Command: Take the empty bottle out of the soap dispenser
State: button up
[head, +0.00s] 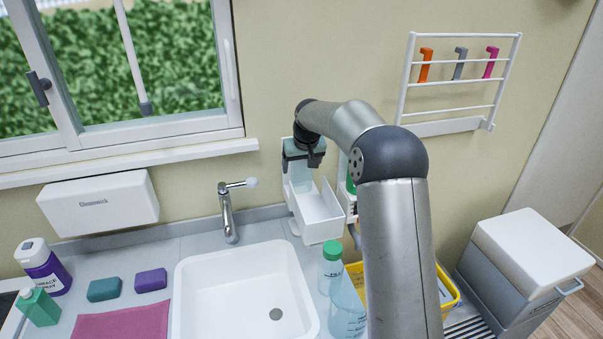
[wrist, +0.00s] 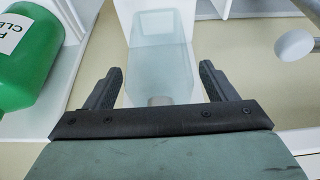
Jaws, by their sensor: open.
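The soap dispenser (head: 318,211) is a white wall unit with an open tray, right of the tap. In the wrist view, a clear, pale-blue, empty-looking bottle (wrist: 160,38) stands between white dispenser walls (wrist: 127,12). My gripper (wrist: 160,74) is open, with one dark finger on each side of the bottle's near end. I cannot tell whether either finger touches it. In the head view, my gripper (head: 302,158) is at the top of the dispenser, and the bottle is hard to make out there.
A green bottle (wrist: 24,62) is in a white holder beside the dispenser. The tap (head: 229,212) and sink (head: 240,290) are to the left. A green-capped clear bottle (head: 331,262) and a yellow basket (head: 452,287) are below. A wall rack (head: 459,83) hangs to the right.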

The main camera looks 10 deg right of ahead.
jog(key=c, duration=1.1)
jog(key=shift+o, duration=0.2)
jog(key=shift+r, duration=0.15)
